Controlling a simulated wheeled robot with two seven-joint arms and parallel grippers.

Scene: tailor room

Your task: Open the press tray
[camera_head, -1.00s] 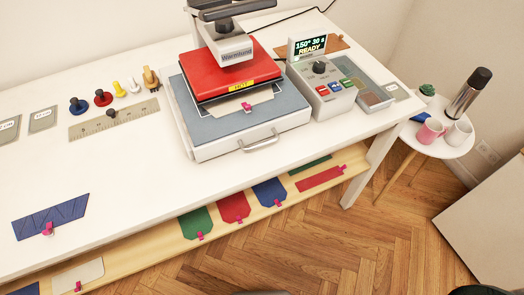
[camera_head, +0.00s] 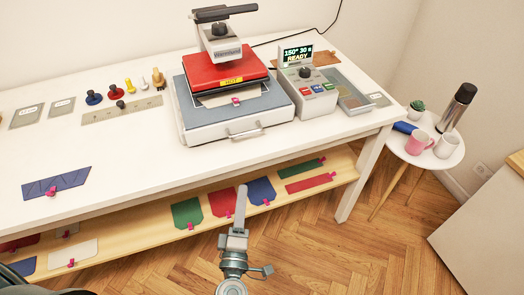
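The heat press stands on the white table, with a red upper plate (camera_head: 213,72) marked HOT over a grey tray (camera_head: 262,108). A light cloth piece with a pink clip (camera_head: 236,100) lies on the tray, partly under the red plate. The tray's metal handle (camera_head: 244,133) is on its front face. My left gripper (camera_head: 241,190) points up toward the table, below and in front of the handle and apart from it. I see its fingers edge-on, so their gap is hidden. My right gripper is out of view.
A control box (camera_head: 308,95) reading READY stands right of the press. A shelf (camera_head: 140,232) below the table holds several coloured cloth pieces. A side table (camera_head: 440,155) with mugs and a flask is at right.

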